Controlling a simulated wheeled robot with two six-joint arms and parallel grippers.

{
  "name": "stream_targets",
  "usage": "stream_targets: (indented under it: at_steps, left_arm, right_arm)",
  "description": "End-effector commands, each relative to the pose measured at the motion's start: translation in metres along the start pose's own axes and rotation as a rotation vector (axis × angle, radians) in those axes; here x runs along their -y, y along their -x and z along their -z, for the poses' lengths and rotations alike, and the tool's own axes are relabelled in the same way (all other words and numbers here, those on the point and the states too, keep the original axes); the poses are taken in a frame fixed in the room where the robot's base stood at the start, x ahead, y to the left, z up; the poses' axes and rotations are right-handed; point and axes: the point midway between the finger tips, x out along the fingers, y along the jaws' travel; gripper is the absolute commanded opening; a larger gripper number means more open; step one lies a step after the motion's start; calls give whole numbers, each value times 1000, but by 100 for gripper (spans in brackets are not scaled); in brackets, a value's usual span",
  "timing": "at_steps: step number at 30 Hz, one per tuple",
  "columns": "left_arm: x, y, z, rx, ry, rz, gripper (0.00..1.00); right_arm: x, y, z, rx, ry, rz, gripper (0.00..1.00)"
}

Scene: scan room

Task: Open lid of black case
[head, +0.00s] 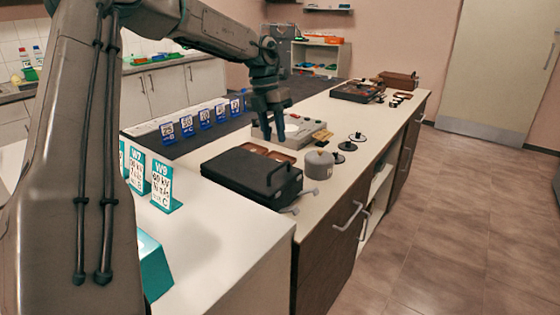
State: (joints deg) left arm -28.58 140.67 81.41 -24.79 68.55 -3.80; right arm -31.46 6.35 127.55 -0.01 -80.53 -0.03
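The black case (240,176) lies flat on the white counter in the middle of the view, with a handle on its right side and grey latch-like pieces at its front right. Its lid looks shut. My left arm comes in from the left and reaches over the counter. My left gripper (274,136) points down beyond the case, above the area of a grey device (300,131). Its two dark fingers look apart with nothing seen between them. It is not touching the case. My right gripper is not in view.
A grey cylinder (318,165) and black discs (347,146) stand right of the case. Teal label stands (163,188) are at the near left, blue ones (187,127) behind. A dark open tray (357,91) sits farther back. Floor on the right is clear.

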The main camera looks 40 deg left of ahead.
Motion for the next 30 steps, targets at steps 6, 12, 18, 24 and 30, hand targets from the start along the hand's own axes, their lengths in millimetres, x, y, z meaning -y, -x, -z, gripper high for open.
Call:
stream_targets:
  at_steps: [6, 12, 18, 24, 30]
  left_arm:
    - [0, -44, 1, -4, 1, 1, 33]
    - [0, -69, 0, -1, 1, 1, 33]
    - [0, -76, 0, 0, 1, 1, 33]
    - [0, -76, 0, 1, 1, 1, 33]
    - [0, -76, 0, 1, 1, 1, 0]
  right_arm:
    - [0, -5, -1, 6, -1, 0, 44]
    - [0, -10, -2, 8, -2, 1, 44]
    - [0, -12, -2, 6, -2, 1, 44]
    - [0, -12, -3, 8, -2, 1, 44]
    - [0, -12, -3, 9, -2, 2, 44]
